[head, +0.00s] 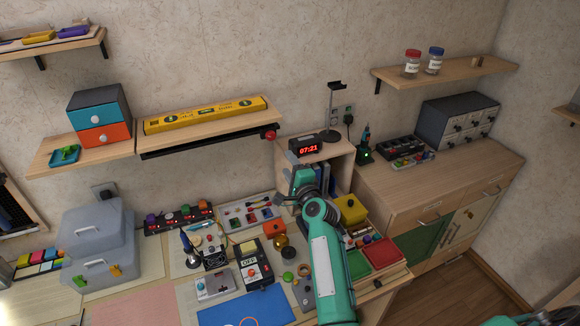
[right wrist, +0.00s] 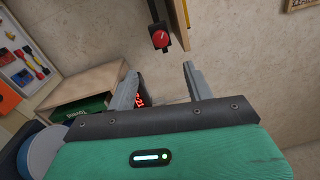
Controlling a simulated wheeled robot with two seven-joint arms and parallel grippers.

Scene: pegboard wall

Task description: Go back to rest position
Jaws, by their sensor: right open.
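My right gripper (head: 298,178) is at the end of my green arm, which reaches up over the workbench in the head view. It is in front of the small wooden shelf unit that carries the clock. In the right wrist view the two grey fingers of my right gripper (right wrist: 158,82) stand wide apart with nothing between them. The red knob (right wrist: 160,38) on the black rail is beyond the fingertips, apart from them; it also shows in the head view (head: 268,135). The clock's red digits show partly behind one finger. My left gripper is not in view.
The clock (head: 307,147) and a black stand (head: 331,120) are close to the right gripper. Below are a yellow box (head: 350,208), a red tray (head: 381,253) and an OFF switch box (head: 255,265). The wall shelf (head: 210,127) holds a yellow level (head: 205,115).

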